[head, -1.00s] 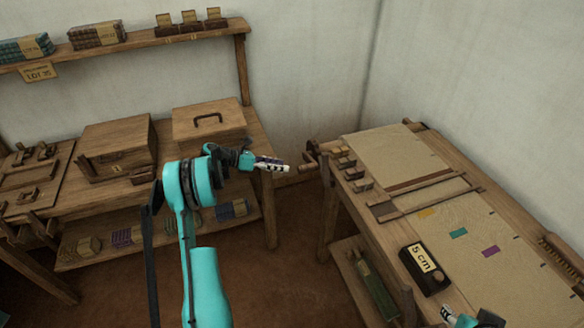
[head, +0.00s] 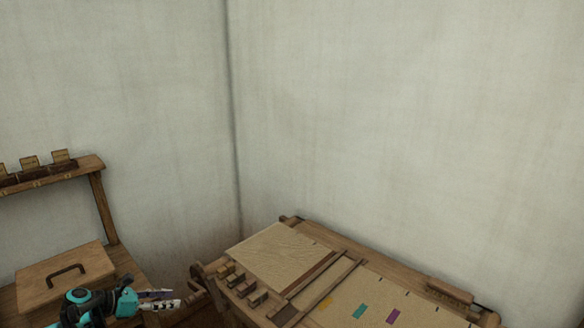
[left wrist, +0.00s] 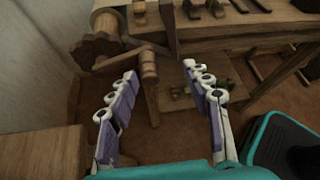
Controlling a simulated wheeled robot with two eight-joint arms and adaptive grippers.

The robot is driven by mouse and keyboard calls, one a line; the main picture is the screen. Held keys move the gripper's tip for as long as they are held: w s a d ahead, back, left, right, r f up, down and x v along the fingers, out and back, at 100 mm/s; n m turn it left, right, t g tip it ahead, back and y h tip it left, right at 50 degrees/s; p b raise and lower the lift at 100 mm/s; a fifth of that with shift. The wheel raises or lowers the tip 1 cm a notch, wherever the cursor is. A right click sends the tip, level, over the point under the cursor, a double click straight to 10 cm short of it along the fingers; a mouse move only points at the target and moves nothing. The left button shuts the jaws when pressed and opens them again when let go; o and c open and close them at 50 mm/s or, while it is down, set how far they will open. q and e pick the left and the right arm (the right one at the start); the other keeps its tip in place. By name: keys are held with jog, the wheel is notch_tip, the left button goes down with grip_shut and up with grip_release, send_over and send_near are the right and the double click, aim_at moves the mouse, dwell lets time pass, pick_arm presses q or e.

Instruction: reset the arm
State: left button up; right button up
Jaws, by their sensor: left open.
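My left gripper (head: 160,299) is at the lower left of the head view, between the side bench and the loom. It also shows in the left wrist view (left wrist: 160,98), where its two purple and white fingers are spread apart with nothing between them. Beyond the fingers in that view are a wooden ratchet wheel (left wrist: 95,50) and a wooden crank handle (left wrist: 149,75) at the loom's end; the gripper looks apart from them. My right gripper is outside the head view.
The loom table (head: 405,276) stands at the lower right, with cloth (head: 281,253) and coloured patches on it. A wooden box with a handle (head: 35,277) sits on the left bench, below a shelf (head: 85,167). Bare walls fill the upper view.

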pick_arm(q)
jog(key=s+d+r+m+g+y, duration=0.1)
jog(key=s+d+r+m+y, duration=0.1)
jog(key=s+d+r+m, duration=0.3)
jog(key=s+d+r+m+g+y, duration=0.1)
jog(key=s+d+r+m, duration=0.15)
jog(key=d, duration=0.45)
jog(key=s+d+r+m+y, duration=0.2)
jog(key=s+d+m, duration=0.1)
jog(key=d+m, duration=0.25)
jog(key=s+d+f+m+y, duration=0.1)
jog(key=s+d+m+y, duration=0.1)
jog(key=s+m, duration=0.5)
jog(key=s+d+f+m+t+y, duration=0.1)
jog(key=s+d+m+y, duration=0.1)
jog(key=s+d+m, duration=0.3)
jog(key=s+m, duration=0.3)
jog(key=s, duration=0.4)
jog(key=shift+y, duration=0.3)
